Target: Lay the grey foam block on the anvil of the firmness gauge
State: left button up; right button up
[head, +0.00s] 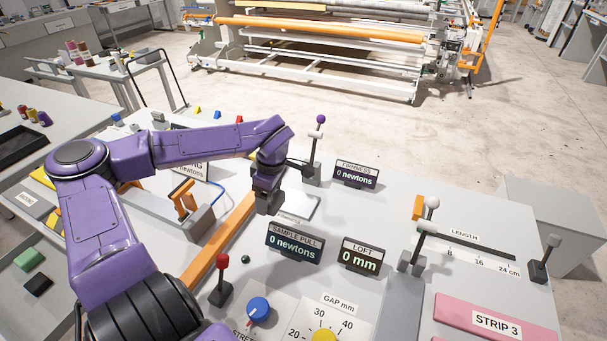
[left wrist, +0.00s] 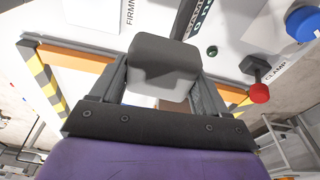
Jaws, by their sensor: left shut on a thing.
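The grey foam block (left wrist: 165,62) is between the two fingers of my left gripper (left wrist: 158,88) in the left wrist view, and the gripper is shut on it. In the head view my left gripper (head: 268,203) points down over the worktop, at the left of a pale plate (head: 303,206), probably the anvil. The wrist hides part of that area. I cannot tell whether the block touches anything below. The firmness display (head: 356,175) reads 0 newtons. A lever with a purple knob (head: 320,119) stands behind the plate. My right gripper is not in view.
The sample pull display (head: 295,243) and loft display (head: 361,256) stand in front of the gripper. A red-knobbed lever (head: 222,262) and an orange bar (head: 218,240) are close by. A green block (head: 28,258) lies at far left.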

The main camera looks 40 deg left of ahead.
pick_arm(q)
jog(key=b, duration=0.4)
jog(key=shift+a+r+t, duration=0.25)
jog(key=shift+a+t, duration=0.15)
jog(key=w+f+b, duration=0.2)
jog(key=w+b, duration=0.4)
jog(key=b, duration=0.3)
jog(key=p, duration=0.4)
send_over(295, 201)
jog(key=f, duration=0.6)
jog(key=shift+w+d, duration=0.15)
jog(key=shift+d, duration=0.15)
notch_tip(295, 201, down, 2)
jog(key=shift+f, duration=0.4)
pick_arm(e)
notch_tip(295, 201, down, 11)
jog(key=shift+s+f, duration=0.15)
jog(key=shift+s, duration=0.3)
pick_arm(q)
jog(key=shift+f, duration=0.1)
jog(key=o, duration=1.5)
